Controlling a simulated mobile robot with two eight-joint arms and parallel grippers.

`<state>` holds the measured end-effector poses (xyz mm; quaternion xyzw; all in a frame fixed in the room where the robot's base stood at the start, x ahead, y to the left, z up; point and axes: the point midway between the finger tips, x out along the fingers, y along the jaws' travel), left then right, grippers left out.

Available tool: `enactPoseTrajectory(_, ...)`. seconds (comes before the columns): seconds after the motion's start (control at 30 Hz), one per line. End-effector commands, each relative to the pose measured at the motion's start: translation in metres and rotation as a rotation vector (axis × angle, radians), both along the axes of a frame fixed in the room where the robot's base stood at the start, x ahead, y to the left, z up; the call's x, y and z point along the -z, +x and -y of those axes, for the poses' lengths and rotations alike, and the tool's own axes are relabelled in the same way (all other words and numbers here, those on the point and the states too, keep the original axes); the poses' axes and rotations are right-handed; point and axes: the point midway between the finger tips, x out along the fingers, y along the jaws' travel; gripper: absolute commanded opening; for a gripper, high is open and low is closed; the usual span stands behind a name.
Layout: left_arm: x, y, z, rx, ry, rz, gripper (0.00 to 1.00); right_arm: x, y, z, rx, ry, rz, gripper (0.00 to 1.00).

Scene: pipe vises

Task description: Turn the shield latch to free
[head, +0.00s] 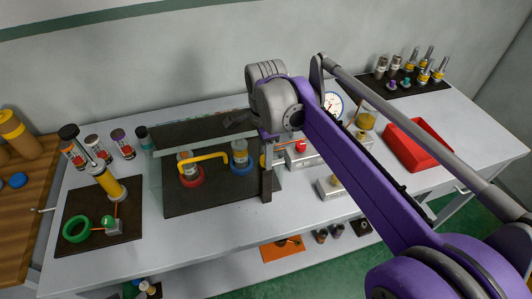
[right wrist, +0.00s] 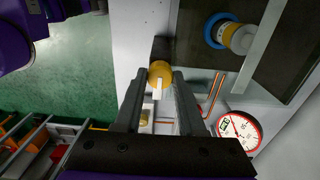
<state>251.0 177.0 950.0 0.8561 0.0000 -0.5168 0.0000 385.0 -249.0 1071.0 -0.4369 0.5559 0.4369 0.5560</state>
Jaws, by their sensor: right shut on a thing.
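The shield latch is a round yellow knob (right wrist: 160,72) with a pale tab (right wrist: 157,92). In the right wrist view it sits at the end of a dark post, between the fingertips of my right gripper (right wrist: 158,78). The fingers are closed in on the knob from both sides. In the head view a bit of the yellow knob (head: 263,160) shows at the top of the dark post (head: 267,184), below my right wrist, which hides most of the gripper. The clear shield (head: 156,172) stands around a dark mat. My left gripper is not in view.
Behind the shield are a red-based and a blue-based fitting (head: 241,160) and a yellow bent pipe (head: 205,160). A dial gauge (right wrist: 239,131) stands close to the right gripper. A red tray (head: 416,146) is at the right; a green handwheel (head: 76,229) is at the left.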

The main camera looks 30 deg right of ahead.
Motion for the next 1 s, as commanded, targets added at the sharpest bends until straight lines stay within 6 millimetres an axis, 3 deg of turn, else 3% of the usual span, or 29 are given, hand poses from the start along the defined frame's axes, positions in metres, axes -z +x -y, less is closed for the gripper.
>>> enactPoseTrajectory(0.47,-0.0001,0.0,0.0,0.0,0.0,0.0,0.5,0.0,0.0001,0.0,0.014,0.0,0.0,0.0)
enactPoseTrajectory(0.5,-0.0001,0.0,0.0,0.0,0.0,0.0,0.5,0.0,0.0001,0.0,0.014,0.0,0.0,0.44)
enactPoseTrajectory(0.63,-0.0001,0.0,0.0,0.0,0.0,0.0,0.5,0.0,0.0,0.0,0.013,0.0,0.0,0.68)
enactPoseTrajectory(1.0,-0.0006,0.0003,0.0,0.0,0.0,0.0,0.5,-0.0047,0.0002,0.0,0.013,0.0,0.0,0.69)
